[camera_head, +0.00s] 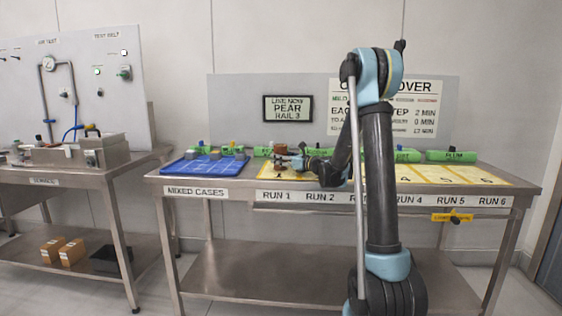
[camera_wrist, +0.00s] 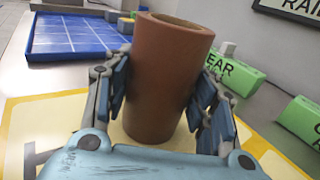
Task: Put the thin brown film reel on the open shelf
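The brown film reel (camera_wrist: 160,80) is a plain upright cylinder with a paler rim and hollow top. It stands between the two fingers of my gripper (camera_wrist: 165,105), whose blue pads meet its sides left and right. It is over the yellow-bordered run area; a gap under its base cannot be made out. In the head view the reel (camera_head: 281,149) is small and partly hidden by my gripper (camera_head: 291,161). An open lower shelf (camera_head: 240,275) under the run table is bare. Another lower shelf (camera_head: 35,258) is under the left bench.
A blue tray (camera_head: 203,166) labelled mixed cases is left of the reel. Green name blocks (camera_head: 451,156) line the back of the table (camera_head: 480,200). Two cardboard boxes (camera_head: 72,252) and a black bin (camera_head: 108,260) occupy part of the left lower shelf.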

